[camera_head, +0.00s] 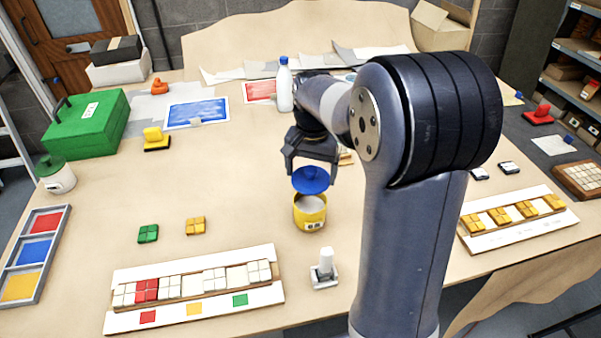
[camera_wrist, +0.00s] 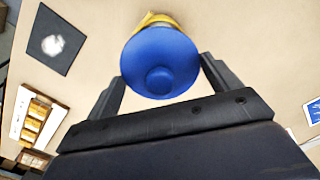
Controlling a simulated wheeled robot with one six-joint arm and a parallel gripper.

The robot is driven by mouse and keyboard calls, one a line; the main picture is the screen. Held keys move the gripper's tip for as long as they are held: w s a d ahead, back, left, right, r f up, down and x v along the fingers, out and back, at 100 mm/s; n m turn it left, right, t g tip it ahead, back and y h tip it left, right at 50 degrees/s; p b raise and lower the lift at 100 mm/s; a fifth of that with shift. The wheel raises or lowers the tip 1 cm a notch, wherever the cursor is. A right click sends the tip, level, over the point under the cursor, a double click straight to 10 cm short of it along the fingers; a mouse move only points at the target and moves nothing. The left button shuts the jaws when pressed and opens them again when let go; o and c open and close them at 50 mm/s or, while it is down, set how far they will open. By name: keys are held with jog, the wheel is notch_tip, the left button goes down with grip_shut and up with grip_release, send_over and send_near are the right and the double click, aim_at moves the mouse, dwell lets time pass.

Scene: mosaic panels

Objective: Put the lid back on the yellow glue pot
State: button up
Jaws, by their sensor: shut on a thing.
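The yellow glue pot (camera_head: 310,214) stands open on the table, with pale contents showing at its top. My gripper (camera_head: 311,172) is above it, shut on a round blue lid (camera_head: 311,180). In the head view the lid is just above and behind the pot's mouth, with a small gap showing. In the wrist view the blue lid (camera_wrist: 160,62) with its round knob is between the fingers of my gripper (camera_wrist: 160,85). It hides most of the yellow pot (camera_wrist: 153,19) there.
A mosaic panel (camera_head: 126,321) with tiles lies at front left, with green (camera_head: 148,233) and yellow tiles (camera_head: 195,226) behind it. A small white-topped object (camera_head: 325,268) stands in front of the pot. A white bottle (camera_head: 284,88) stands behind my gripper. A green-lidded pot (camera_head: 58,176) is at far left.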

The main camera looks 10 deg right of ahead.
jog(key=shift+f+b, duration=2.1)
jog(key=shift+f, duration=0.3)
jog(key=shift+f+b, duration=0.45)
jog(key=shift+f, duration=0.35)
jog(key=shift+p, duration=0.35)
jog(key=shift+f, duration=0.15)
jog(key=o, duration=0.8)
